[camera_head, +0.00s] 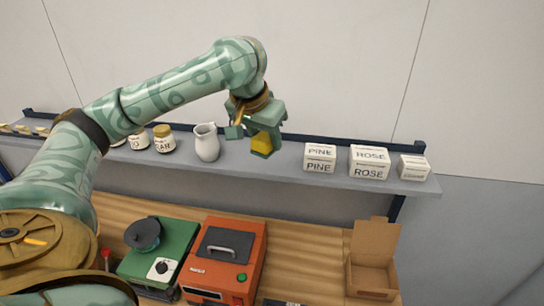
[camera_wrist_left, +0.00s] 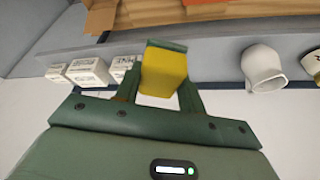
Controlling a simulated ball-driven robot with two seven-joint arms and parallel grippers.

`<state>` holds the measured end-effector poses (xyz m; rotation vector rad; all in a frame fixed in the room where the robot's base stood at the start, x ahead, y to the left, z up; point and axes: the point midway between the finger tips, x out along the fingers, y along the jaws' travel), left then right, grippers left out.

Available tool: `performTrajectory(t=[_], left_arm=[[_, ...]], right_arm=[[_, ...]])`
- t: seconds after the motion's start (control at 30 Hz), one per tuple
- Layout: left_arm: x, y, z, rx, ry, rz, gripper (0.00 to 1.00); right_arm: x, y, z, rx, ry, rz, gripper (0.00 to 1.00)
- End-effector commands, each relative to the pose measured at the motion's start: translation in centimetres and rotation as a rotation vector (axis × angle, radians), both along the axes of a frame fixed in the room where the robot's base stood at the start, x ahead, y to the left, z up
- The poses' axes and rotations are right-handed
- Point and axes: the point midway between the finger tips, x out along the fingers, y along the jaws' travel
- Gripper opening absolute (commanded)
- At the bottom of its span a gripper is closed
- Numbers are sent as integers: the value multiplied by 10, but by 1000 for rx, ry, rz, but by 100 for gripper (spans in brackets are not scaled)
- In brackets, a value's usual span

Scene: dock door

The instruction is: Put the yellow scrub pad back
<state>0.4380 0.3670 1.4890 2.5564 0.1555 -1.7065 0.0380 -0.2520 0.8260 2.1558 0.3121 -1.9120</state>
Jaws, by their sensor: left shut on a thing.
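The yellow scrub pad (camera_head: 261,143) is held between the fingers of my left gripper (camera_head: 252,142), in front of the grey wall shelf. It also shows in the left wrist view (camera_wrist_left: 163,73), between the two green fingers (camera_wrist_left: 162,80). The gripper is shut on it. In the head view the pad appears between a white pitcher (camera_head: 207,142) and the PINE boxes (camera_head: 319,157). I cannot tell whether it touches the shelf (camera_head: 270,170). My right gripper is not in view.
ROSE boxes (camera_head: 369,162) and a smaller white box (camera_head: 413,167) stand at the shelf's right. Jars (camera_head: 163,138) stand left of the pitcher. Below, the wooden counter (camera_head: 310,250) holds a green device (camera_head: 160,255), an orange machine (camera_head: 225,255) and an open cardboard box (camera_head: 372,260).

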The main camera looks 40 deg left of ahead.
Motion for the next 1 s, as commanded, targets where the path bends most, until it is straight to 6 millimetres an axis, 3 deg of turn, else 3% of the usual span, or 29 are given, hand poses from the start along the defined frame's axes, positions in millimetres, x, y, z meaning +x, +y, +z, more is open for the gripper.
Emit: performTrajectory(t=[0.17, 0.43, 0.6, 1.0], left_arm=[[19, 16, -14, -3, 4, -5, 18], [67, 57, -41, -4, 2, -4, 18], [86, 75, -73, -3, 2, -6, 18], [103, 92, -113, 0, 4, -9, 18]], right_arm=[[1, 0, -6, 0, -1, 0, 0], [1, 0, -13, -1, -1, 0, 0], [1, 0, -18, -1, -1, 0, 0], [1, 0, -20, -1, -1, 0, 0]])
